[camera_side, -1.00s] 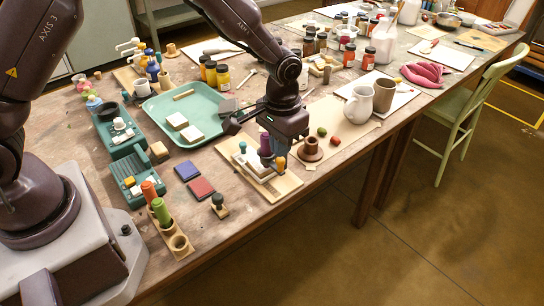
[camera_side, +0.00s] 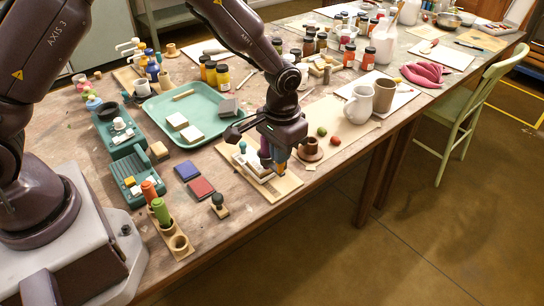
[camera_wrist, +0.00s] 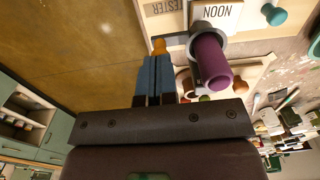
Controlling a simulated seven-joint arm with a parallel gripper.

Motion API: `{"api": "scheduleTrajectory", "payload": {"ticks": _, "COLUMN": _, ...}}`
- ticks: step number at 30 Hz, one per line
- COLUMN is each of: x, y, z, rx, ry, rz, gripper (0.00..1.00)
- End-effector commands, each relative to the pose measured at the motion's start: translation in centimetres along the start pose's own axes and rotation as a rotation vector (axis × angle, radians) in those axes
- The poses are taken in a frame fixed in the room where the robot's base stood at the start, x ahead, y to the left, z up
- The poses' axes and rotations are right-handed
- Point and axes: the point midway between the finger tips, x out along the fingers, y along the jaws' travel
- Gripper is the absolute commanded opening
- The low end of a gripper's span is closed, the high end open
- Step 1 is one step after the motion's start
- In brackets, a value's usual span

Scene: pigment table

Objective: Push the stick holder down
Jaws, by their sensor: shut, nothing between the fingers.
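A purple stick (camera_wrist: 211,62) stands in a grey ring holder (camera_wrist: 194,48) on a light wooden board (camera_wrist: 150,22). In the side view the purple stick (camera_side: 265,152) is partly hidden by my gripper (camera_side: 281,168). My gripper is shut and empty, pointing down beside the stick. In the wrist view its blue-grey fingers (camera_wrist: 156,60) end close to a small orange tip (camera_wrist: 159,45) at the holder's side. I cannot tell whether they touch it. The board (camera_side: 288,186) carries pale printed blocks, one reading "NOON" (camera_wrist: 218,13).
A teal knob (camera_wrist: 275,15) stands on the same board. A brown cup-like piece (camera_side: 310,150) is just right of my gripper. A teal tray (camera_side: 158,112) lies behind left, and a rack with an orange and a green stick (camera_side: 161,212) stands at front left.

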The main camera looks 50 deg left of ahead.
Motion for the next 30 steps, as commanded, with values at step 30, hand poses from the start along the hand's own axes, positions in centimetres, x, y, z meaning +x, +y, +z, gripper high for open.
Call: {"api": "scheduleTrajectory", "payload": {"ticks": 30, "x": -4.0, "y": 0.0, "z": -0.1, "rx": 0.0, "ry": 0.003, "rz": 0.0, "gripper": 0.0}}
